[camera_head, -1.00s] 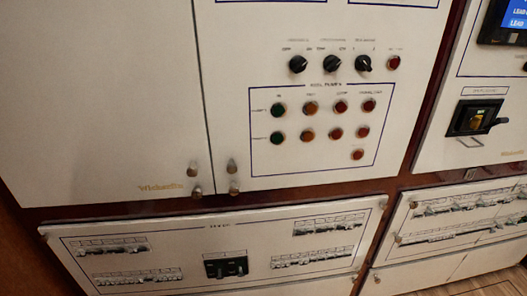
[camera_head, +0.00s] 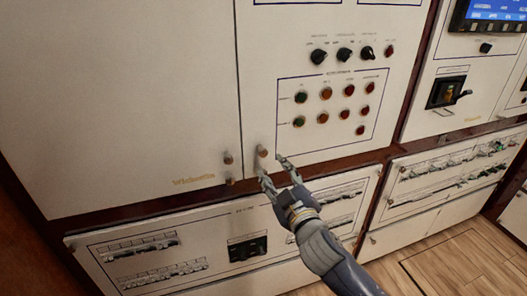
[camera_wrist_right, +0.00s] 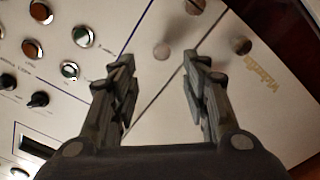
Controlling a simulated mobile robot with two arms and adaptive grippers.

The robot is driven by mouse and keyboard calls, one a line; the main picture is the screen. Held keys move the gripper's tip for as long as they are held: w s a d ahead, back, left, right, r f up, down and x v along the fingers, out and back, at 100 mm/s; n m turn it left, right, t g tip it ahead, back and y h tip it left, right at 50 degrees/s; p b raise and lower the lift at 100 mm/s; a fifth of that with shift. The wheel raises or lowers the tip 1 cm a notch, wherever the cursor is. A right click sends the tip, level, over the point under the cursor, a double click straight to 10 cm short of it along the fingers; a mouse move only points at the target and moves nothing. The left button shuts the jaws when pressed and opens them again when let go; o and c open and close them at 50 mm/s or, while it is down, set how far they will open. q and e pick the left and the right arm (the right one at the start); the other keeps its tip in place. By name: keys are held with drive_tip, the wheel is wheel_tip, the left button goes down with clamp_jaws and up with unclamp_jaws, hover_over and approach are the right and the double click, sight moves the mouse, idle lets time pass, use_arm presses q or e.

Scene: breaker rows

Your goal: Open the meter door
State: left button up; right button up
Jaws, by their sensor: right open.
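A large blank cabinet panel (camera_head: 130,90) fills the left of the head view, with small round knobs (camera_head: 228,158) at its lower right corner. To its right is a panel with switches and coloured buttons (camera_head: 290,165), with a knob (camera_head: 262,150) at its lower left corner. Both panels look shut; no label shows which is the meter door. My right gripper (camera_head: 273,169) is open and empty just below and right of that knob. In the right wrist view, a blurred knob (camera_wrist_right: 162,50) lies between the fingertips (camera_wrist_right: 158,63), apart from both. My left gripper is not in view.
Lower breaker panels (camera_head: 210,225) run below a dark red wooden frame (camera_head: 130,212). At the right are a screen (camera_head: 495,10) and a black handle unit (camera_head: 446,92). Wooden floor (camera_head: 460,265) is free at the lower right.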

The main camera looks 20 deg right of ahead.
sight(263, 154)
drive_tip(key=w, duration=0.2)
drive_tip(key=w+p, duration=0.1)
drive_tip(key=w, duration=0.5)
drive_tip(key=shift+w+a, duration=0.15)
drive_tip(key=shift+a, duration=0.15)
drive_tip(key=shift+w, duration=0.95)
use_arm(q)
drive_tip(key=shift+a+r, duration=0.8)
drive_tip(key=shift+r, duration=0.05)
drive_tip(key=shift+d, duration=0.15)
use_arm(e)
drive_tip(key=shift+c, duration=0.4)
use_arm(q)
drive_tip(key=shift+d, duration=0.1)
use_arm(e)
clamp_jaws()
